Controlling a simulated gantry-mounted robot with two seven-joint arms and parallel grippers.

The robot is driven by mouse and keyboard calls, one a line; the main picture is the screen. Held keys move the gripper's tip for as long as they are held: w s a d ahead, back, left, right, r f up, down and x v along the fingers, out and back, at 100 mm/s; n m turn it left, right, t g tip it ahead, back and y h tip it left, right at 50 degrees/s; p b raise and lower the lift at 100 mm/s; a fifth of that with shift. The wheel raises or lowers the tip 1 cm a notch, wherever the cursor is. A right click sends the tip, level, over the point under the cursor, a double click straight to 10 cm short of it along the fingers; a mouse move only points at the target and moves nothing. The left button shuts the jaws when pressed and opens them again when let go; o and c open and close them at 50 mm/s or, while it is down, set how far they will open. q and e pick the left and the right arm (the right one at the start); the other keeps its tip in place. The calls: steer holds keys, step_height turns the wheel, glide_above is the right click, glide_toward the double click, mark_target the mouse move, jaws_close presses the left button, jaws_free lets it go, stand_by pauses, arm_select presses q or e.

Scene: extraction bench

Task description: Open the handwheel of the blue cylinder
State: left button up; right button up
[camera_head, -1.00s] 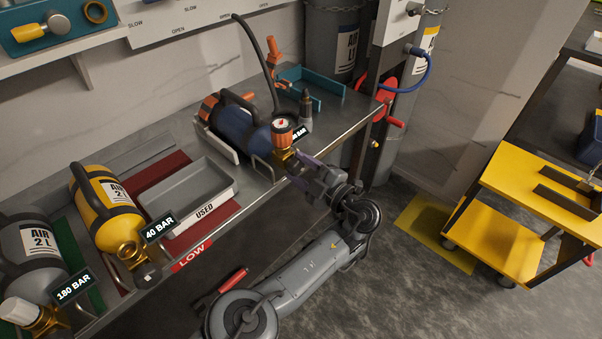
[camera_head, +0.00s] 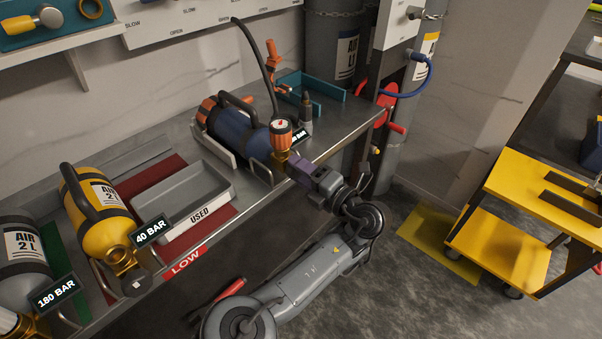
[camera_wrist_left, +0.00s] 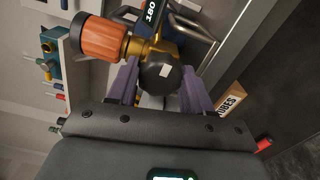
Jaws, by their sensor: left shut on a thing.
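The blue cylinder (camera_head: 238,130) lies in a cradle on the bench, with its brass valve towards the front edge. An orange regulator with a round gauge (camera_head: 281,134) stands up from the valve. In the left wrist view the orange regulator (camera_wrist_left: 98,38), the brass valve (camera_wrist_left: 139,46) and the black round handwheel (camera_wrist_left: 160,72) show. My left gripper (camera_head: 296,166) is at the valve. Its purple fingers (camera_wrist_left: 160,84) sit either side of the handwheel and are shut on it. The gripper hides the handwheel in the head view. My right gripper is not in view.
A yellow cylinder (camera_head: 92,210) and a grey cylinder (camera_head: 22,258) lie further left, beyond the grey tray marked USED (camera_head: 185,203). A black hose (camera_head: 258,65) rises behind the blue cylinder. A yellow cart (camera_head: 530,205) stands to the right, with open floor between.

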arm_select(q)
steer(key=shift+n, duration=0.3)
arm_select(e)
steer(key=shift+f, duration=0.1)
arm_select(q)
steer(key=o, duration=1)
steer(key=shift+o, duration=0.2)
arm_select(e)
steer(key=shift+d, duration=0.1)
